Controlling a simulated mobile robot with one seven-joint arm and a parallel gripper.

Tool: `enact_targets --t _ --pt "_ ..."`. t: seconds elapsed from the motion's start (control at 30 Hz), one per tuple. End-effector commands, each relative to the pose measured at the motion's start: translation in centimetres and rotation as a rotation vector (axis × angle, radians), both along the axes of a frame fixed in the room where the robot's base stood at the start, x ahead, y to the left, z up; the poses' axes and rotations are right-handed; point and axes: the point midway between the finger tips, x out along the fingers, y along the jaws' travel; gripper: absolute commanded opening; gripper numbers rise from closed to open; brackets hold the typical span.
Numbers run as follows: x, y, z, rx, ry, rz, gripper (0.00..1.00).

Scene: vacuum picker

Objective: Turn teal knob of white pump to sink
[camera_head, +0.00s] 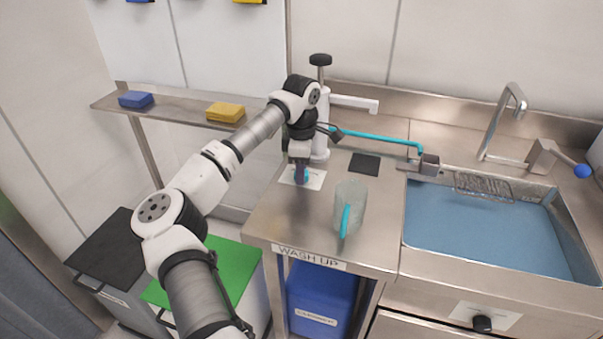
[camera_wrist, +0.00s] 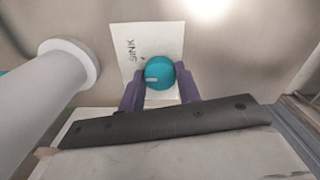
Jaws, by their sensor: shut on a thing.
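The teal knob (camera_wrist: 160,69) sits on a white label card (camera_wrist: 128,58) that carries the word SINK to the knob's upper left. A pale mark on the knob's face lies toward its left side. My gripper (camera_wrist: 160,88) is shut on the knob, with a purple finger on each side. In the head view my gripper (camera_head: 301,177) points down at the knob, which is mostly hidden there, over the label card (camera_head: 316,181). The white pump (camera_head: 320,128) stands upright just behind, with a black top and a white spout. Its white body also shows in the wrist view (camera_wrist: 45,85).
A clear jug (camera_head: 348,202) with a teal handle stands to the right of my gripper. A teal pipe (camera_head: 385,138) runs from the pump to the sink (camera_head: 490,235). A dark square pad (camera_head: 364,164) lies behind the jug. Sponges lie on the left shelf (camera_head: 185,107).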

Motion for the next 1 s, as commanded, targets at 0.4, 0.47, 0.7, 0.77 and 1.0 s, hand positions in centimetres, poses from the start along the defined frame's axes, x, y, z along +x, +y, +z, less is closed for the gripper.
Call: enact_targets --t 0.4,0.47,0.7,0.77,1.0 --pt "0.03 0.05 0.00 0.002 -0.001 -0.378 0.11" --pt "0.02 0.04 0.01 0.002 -0.001 -0.424 0.11" --pt "0.02 0.02 0.02 0.000 -0.001 -0.567 0.11" --pt "0.01 0.02 0.03 0.001 0.000 -0.591 0.11" --pt "0.02 -0.01 0.07 -0.001 -0.001 -0.649 0.11"
